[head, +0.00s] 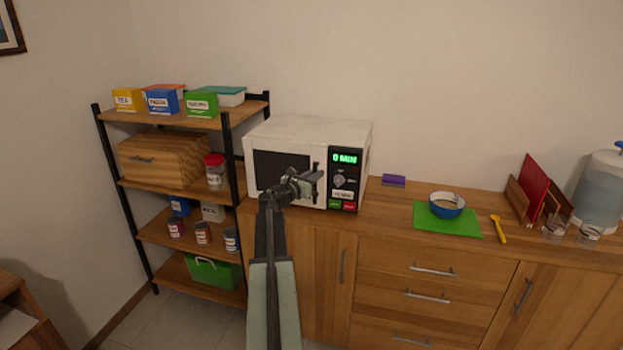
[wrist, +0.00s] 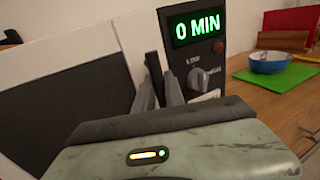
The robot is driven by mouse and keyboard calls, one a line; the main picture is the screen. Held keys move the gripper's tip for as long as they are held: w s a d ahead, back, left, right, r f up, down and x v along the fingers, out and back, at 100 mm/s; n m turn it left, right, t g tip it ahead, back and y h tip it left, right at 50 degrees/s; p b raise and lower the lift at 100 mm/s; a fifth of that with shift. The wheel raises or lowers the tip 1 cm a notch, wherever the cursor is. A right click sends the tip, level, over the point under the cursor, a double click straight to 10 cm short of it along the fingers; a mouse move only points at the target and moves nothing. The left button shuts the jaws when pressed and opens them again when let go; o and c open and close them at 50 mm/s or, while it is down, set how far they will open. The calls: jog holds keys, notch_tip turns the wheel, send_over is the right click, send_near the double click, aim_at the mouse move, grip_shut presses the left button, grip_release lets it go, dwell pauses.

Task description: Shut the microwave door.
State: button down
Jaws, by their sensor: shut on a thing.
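The white microwave (head: 310,129) stands on the wooden counter at its left end, next to the shelf. Its door (head: 281,166) has a dark window, which fills the left of the wrist view (wrist: 60,100). The door looks flush or nearly flush with the front; I cannot tell if a small gap remains. My gripper (head: 318,183) is at the door's right edge, beside the control panel (head: 344,174). In the wrist view my gripper (wrist: 160,92) is shut on the dark upright door handle (wrist: 153,66). The fingers hide the handle's lower part.
A shelf rack (head: 178,187) with boxes and jars stands close on the left. On the counter to the right are a purple sponge (head: 393,181), a blue bowl (head: 447,211) on a green mat (head: 425,225), and a yellow spoon (head: 498,229). Drawers (head: 420,285) are below.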

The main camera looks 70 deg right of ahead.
jog(key=shift+d, duration=0.1)
jog(key=c, duration=1.4)
grip_release()
jog(key=v, duration=0.8)
jog(key=shift+s, duration=0.15)
